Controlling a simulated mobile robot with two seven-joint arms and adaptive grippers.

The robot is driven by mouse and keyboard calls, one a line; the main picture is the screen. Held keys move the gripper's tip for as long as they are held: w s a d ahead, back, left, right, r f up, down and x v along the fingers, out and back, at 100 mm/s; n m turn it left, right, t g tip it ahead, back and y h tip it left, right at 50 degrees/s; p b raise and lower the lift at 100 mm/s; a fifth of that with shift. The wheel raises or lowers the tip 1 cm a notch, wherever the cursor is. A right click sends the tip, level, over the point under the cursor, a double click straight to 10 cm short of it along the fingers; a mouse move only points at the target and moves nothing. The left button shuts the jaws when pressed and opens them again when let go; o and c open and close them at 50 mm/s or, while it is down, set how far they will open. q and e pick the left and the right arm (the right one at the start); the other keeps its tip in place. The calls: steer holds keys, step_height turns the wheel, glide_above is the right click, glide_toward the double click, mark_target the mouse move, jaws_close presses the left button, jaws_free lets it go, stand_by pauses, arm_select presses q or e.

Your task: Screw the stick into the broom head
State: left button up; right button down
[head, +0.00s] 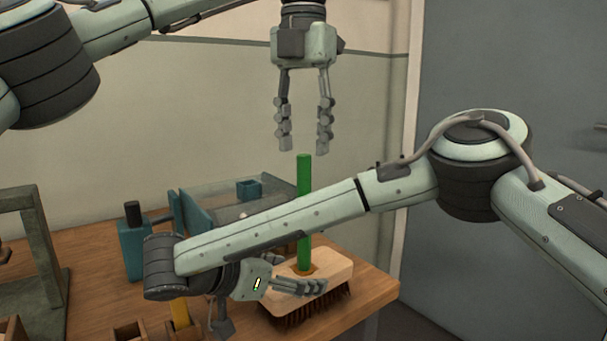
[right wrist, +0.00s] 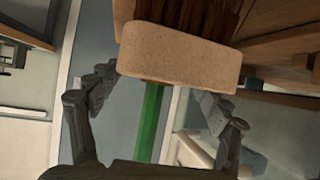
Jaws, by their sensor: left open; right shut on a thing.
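The broom head (head: 338,272) is a pale wooden block with dark brown bristles, bristles down near the table's right front corner. The green stick (head: 304,178) stands upright at the broom head's top; how deep it sits cannot be told. My right gripper (head: 312,287) is shut on the broom head from the left. In the right wrist view the broom head (right wrist: 180,55) appears between the fingers (right wrist: 158,95), with the stick (right wrist: 150,122) running down from it. My left gripper (head: 303,143) points down, open and empty, just above the stick's top.
The wooden table (head: 95,290) holds a teal bottle-like object (head: 132,248) with a dark top, a clear-sided teal bin (head: 225,195) behind my forearm, and a grey-green frame (head: 40,245) at left. Small wooden boxes (head: 130,331) stand at the front. Space around my left gripper is free.

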arm_select(q)
step_height(320, 180, down, 9)
arm_select(e)
steer(key=shift+f, duration=0.2)
arm_select(q)
steer(key=shift+r, duration=0.1)
jaws_close()
stand_by(0.3)
jaws_free()
steer(key=shift+r, duration=0.1)
step_height(320, 180, up, 12)
stand_by(0.6)
